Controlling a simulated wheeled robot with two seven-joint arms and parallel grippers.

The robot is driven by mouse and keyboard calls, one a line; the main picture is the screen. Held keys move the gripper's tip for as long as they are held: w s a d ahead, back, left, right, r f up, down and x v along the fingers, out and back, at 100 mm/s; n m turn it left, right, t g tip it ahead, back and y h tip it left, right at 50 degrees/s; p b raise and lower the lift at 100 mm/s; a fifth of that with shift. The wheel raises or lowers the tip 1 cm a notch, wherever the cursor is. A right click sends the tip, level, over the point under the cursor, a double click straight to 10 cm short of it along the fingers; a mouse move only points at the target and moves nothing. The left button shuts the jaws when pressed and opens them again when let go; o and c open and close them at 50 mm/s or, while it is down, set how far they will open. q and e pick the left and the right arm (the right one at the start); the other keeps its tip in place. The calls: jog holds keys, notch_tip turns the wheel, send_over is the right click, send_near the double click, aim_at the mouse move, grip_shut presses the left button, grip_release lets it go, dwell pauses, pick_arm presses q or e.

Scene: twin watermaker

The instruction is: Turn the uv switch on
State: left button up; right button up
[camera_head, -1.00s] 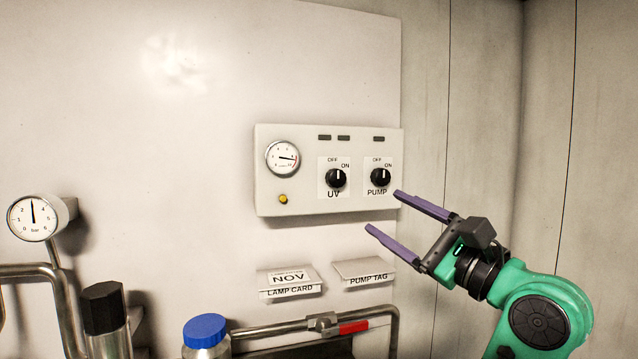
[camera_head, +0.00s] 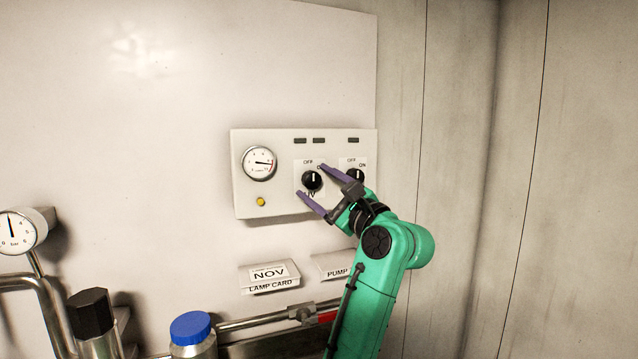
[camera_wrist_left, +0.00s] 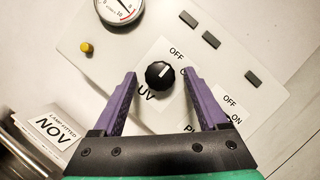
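The UV switch is a black round knob (camera_head: 312,180) with a white pointer mark on the pale control panel (camera_head: 248,200). In the left wrist view the mark on the knob (camera_wrist_left: 159,75) points toward OFF. My left gripper (camera_head: 311,181) is open, with its purple fingers on either side of the UV knob. In the left wrist view the fingers (camera_wrist_left: 160,78) show gaps to the knob on both sides. I cannot tell how far the fingertips are from the panel. My gripper partly hides the UV label in the head view. My right gripper is not in view.
The pump knob (camera_head: 355,175) sits just right of my gripper, partly hidden by it. A gauge (camera_head: 260,163) and a yellow button (camera_head: 261,201) are on the panel's left. Below are the lamp card holder (camera_head: 268,278), the pump tag holder (camera_head: 332,265), pipes and a blue-capped bottle (camera_head: 191,328).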

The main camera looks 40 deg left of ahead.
pick_arm(q)
grip_shut()
jog(key=shift+f, duration=0.1)
